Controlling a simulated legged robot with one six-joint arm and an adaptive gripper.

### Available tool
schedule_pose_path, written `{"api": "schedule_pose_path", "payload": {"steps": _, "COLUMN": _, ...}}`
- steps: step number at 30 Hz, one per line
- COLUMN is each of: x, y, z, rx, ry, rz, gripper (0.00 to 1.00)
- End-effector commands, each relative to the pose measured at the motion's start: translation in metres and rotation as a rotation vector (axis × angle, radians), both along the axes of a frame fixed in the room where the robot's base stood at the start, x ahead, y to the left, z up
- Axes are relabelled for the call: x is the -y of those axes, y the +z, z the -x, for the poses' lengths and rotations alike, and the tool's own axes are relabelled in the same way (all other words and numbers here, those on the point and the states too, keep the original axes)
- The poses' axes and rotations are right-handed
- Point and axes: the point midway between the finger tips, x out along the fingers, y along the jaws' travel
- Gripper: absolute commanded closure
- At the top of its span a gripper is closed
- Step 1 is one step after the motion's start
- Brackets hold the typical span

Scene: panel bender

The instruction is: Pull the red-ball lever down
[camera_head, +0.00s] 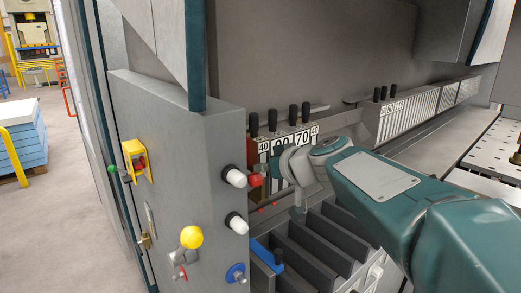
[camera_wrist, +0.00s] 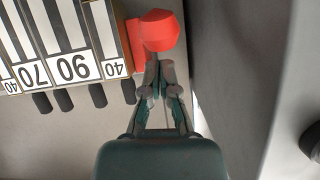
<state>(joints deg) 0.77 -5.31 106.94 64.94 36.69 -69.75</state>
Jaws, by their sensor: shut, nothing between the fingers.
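The red knob (camera_wrist: 157,30) shows in the wrist view as a faceted red ball on a red block beside the numbered strips. My gripper (camera_wrist: 159,66) is shut and empty. Its fingertips are right at the red knob's edge in the wrist view; I cannot tell whether they touch it. In the head view the fingers are mostly hidden by the wrist.
A grey panel carries a yellow ball lever (camera_head: 191,237), white-and-black knobs (camera_head: 235,177) and a blue knob (camera_head: 236,273). Numbered tool segments (camera_head: 283,146) with black handles stand behind my wrist. Dark slotted bins (camera_head: 305,245) lie below. A blue-handled part (camera_head: 266,255) sits near the panel.

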Motion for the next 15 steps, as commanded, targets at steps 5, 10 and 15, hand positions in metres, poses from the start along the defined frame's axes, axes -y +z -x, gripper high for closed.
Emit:
{"api": "schedule_pose_path", "payload": {"steps": 5, "x": 0.001, "y": -0.029, "z": 0.001, "rx": -0.004, "ry": 0.000, "rz": 0.000, "gripper": 1.00}}
{"api": "schedule_pose_path", "payload": {"steps": 10, "x": 0.000, "y": -0.051, "z": -0.001, "rx": -0.003, "ry": -0.001, "rz": -0.001, "gripper": 1.00}}
{"api": "schedule_pose_path", "payload": {"steps": 15, "x": -0.003, "y": -0.067, "z": -0.004, "rx": -0.002, "ry": 0.000, "rz": 0.000, "gripper": 1.00}}
